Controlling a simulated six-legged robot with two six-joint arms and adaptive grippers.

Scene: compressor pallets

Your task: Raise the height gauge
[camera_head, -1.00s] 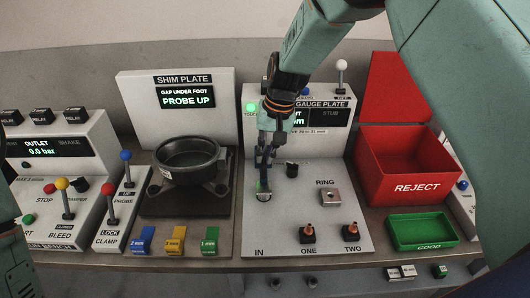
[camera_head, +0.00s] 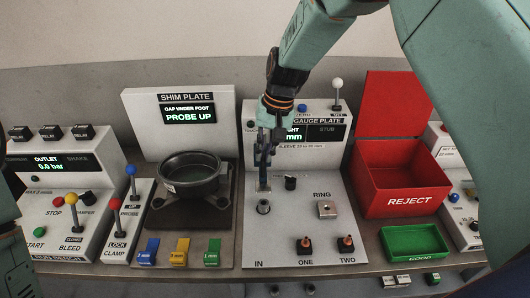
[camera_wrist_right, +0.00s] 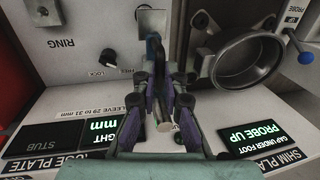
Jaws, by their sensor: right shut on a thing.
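The gauge plate (camera_head: 290,232) is a pale panel with a lit display and the marks IN, ONE, TWO and RING. A lever with a white ball knob (camera_head: 337,83) stands upright at its upper right, with no gripper on it. My right gripper (camera_head: 264,165) is above the IN socket (camera_head: 263,206), pointing down. The fingers also show in the right wrist view (camera_wrist_right: 156,75). My left gripper is out of view.
The red REJECT bin (camera_head: 405,190) and green GOOD tray (camera_head: 415,240) are on the right. The shim plate's dark round foot (camera_head: 190,175) is close on the left. A black knob (camera_head: 290,183) and a ring block (camera_head: 326,209) are beside the socket.

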